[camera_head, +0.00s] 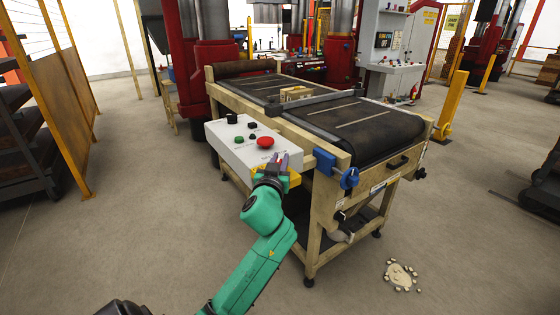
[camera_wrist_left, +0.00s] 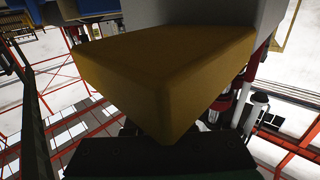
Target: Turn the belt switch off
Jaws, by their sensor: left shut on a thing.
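A pale grey control box (camera_head: 226,150) stands at the left side of the conveyor, with a red mushroom button, a green button and black knobs on its top. A yellow switch housing (camera_head: 293,180) shows at its front right corner, partly covered by my gripper. In the left wrist view the yellow housing (camera_wrist_left: 165,75) fills the middle, very close. My left gripper (camera_head: 275,162) is at this housing, its fingers shut on what appears to be the belt switch. The switch handle itself is hidden by the fingers. My right gripper is not in view.
The conveyor belt (camera_head: 370,125) carries a brick-like frame (camera_head: 296,94) farther back. A blue handwheel (camera_head: 349,178) and blue box (camera_head: 324,161) sit right of my gripper. Rubble (camera_head: 400,276) lies on the floor. A yellow barrier (camera_head: 60,110) stands left; open floor lies between.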

